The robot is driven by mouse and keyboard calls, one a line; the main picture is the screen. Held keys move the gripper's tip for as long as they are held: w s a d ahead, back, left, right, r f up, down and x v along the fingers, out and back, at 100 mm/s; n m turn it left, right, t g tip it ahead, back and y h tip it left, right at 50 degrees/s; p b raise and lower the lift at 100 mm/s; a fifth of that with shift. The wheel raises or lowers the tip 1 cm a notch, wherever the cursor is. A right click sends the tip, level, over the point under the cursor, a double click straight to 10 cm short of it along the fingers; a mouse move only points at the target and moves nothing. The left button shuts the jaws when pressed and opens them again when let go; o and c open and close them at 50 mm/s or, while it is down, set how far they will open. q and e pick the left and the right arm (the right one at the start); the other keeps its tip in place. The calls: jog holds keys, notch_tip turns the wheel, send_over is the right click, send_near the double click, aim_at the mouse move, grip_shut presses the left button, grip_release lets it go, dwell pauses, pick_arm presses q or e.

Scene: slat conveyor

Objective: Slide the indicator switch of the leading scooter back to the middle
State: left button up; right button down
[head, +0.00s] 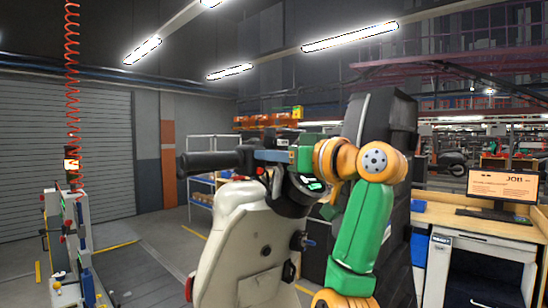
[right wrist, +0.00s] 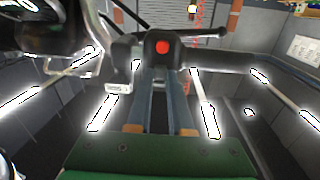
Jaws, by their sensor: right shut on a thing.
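The leading scooter (head: 238,240) has a cream front shield and stands in the middle of the head view. Its black handlebar grip (head: 210,163) points left, and the grip shows in the right wrist view (right wrist: 235,57). A dark switch housing with a red button (right wrist: 162,46) sits at the inner end of the grip. My right gripper (head: 258,156) reaches in from the right at the housing. In the right wrist view its two blue-grey fingers run up to the housing and are shut on it. The indicator slider itself cannot be made out. My left gripper is out of view.
A lit dash display (head: 311,184) sits close beside my right gripper. A bench with a monitor (head: 502,186) stands at the right. A red coiled hose (head: 71,90) hangs at the left above a grey fixture (head: 60,235). Open floor lies left of the scooter.

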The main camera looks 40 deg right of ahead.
jog(key=c, duration=0.8)
grip_release()
jog(key=shift+w, duration=0.15)
jog(key=s+b, duration=0.3)
jog(key=s, duration=0.4)
